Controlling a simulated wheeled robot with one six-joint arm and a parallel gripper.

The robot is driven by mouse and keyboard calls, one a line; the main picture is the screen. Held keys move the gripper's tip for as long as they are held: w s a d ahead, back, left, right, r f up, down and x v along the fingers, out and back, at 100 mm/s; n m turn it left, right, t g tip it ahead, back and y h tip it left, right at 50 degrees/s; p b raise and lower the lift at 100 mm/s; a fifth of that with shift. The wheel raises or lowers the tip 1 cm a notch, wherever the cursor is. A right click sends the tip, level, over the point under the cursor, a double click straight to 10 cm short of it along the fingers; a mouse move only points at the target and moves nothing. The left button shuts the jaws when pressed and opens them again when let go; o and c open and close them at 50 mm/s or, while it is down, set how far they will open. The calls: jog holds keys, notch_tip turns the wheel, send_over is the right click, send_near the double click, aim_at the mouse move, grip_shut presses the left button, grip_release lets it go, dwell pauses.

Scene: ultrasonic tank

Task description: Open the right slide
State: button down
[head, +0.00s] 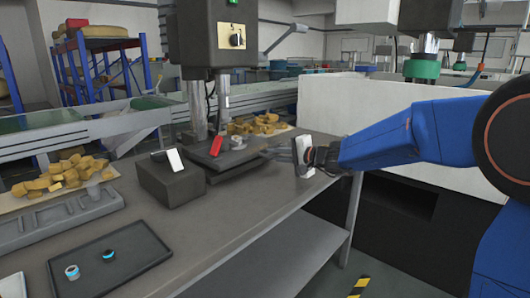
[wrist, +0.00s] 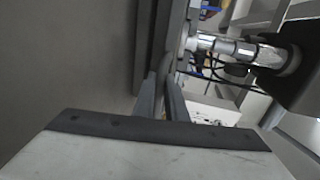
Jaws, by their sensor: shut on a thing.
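The right slide (head: 230,160) is a dark flat plate-like unit on the grey workbench, below the press columns, with a red tab (head: 217,146) on it. My gripper (head: 268,153) reaches in from the right and its fingers meet the slide's right side. In the wrist view my gripper (wrist: 163,88) has its two grey fingers close together at a long dark edge (wrist: 150,45), which looks like part of the slide. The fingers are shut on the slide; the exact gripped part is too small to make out.
A dark box (head: 172,185) with a white tab stands left of the slide. A white-walled unit (head: 370,110) stands right.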

jog(key=f+v, duration=0.1)
jog(key=v, duration=0.7)
jog(key=f+v, duration=0.1)
jog(key=v, duration=0.4)
jog(key=shift+s+d+f, duration=0.1)
jog(key=shift+d+f, duration=0.1)
jog(key=shift+f, duration=0.25)
jog(key=c, duration=1.8)
grip_release()
jog(key=v, duration=1.7)
jog(key=shift+d, duration=0.2)
jog(key=shift+s, duration=0.1)
